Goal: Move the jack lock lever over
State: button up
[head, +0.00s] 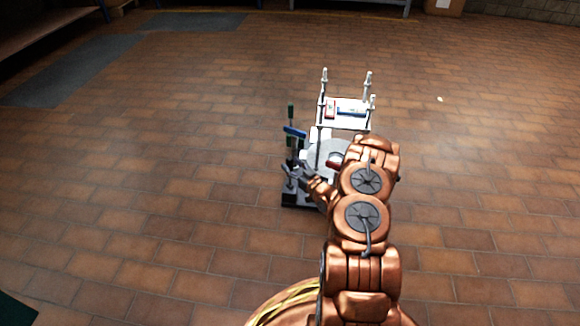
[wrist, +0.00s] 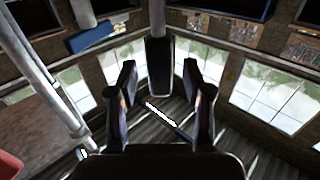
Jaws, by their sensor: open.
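A white mast stand (head: 344,120) with upright posts stands on the floor. The blue bar also shows at the upper left in the wrist view (wrist: 92,37), beside a grey pole (wrist: 45,75). I cannot tell for certain which part is the jack lock lever. My gripper (head: 292,174) is just below the blue bar in the head view, at the stand's lower left. In the wrist view its dark fingers (wrist: 158,82) are spread, with nothing held between them. My arm hides the stand's lower right.
A dark base (head: 290,200) lies under the gripper. Red and blue items (head: 345,110) sit on the stand's upper shelf. A red part (wrist: 9,166) is at the wrist view's lower left. The tiled floor around is mostly clear.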

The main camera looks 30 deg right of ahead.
jog(key=shift+w, duration=0.8)
grip_shut()
